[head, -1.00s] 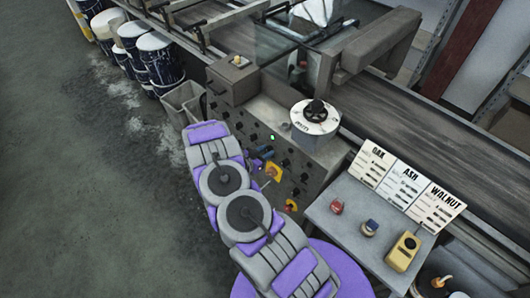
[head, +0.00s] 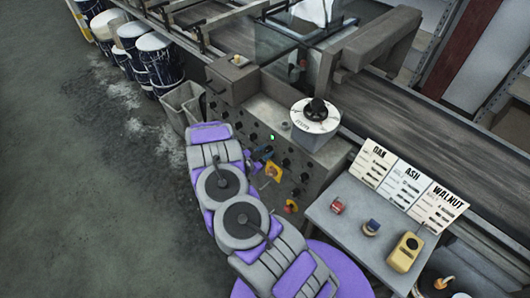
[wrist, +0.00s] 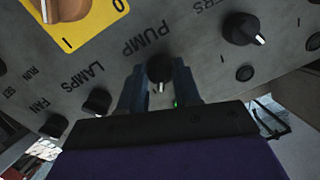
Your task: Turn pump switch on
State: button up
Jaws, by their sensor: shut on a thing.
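The pump switch (wrist: 159,69) is a black round knob beside the upside-down "PUMP" lettering in the wrist view. My gripper (wrist: 161,84) has its two dark blue fingers on either side of this knob and is shut on it. A small green light shows by the right finger. In the head view, my gripper (head: 262,154) is at the sloped grey control panel (head: 318,158), partly hidden by my arm. The pump switch cannot be made out there.
In the wrist view, a yellow-backed rotary switch (wrist: 72,18) and the lamps knob (wrist: 97,101) are close by. The head view shows a white dial (head: 315,115), a side table (head: 340,226) with small coloured items, and paint buckets (head: 157,62). Open floor lies left.

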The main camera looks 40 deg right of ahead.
jog(key=o, duration=1.1)
jog(key=shift+c, duration=0.2)
jog(key=p+v, duration=0.1)
jog(key=v, duration=1.6)
jog(key=shift+a+p, duration=0.3)
jog(key=shift+p, duration=0.05)
jog(key=shift+w+f, duration=0.1)
jog(key=shift+w, duration=0.1)
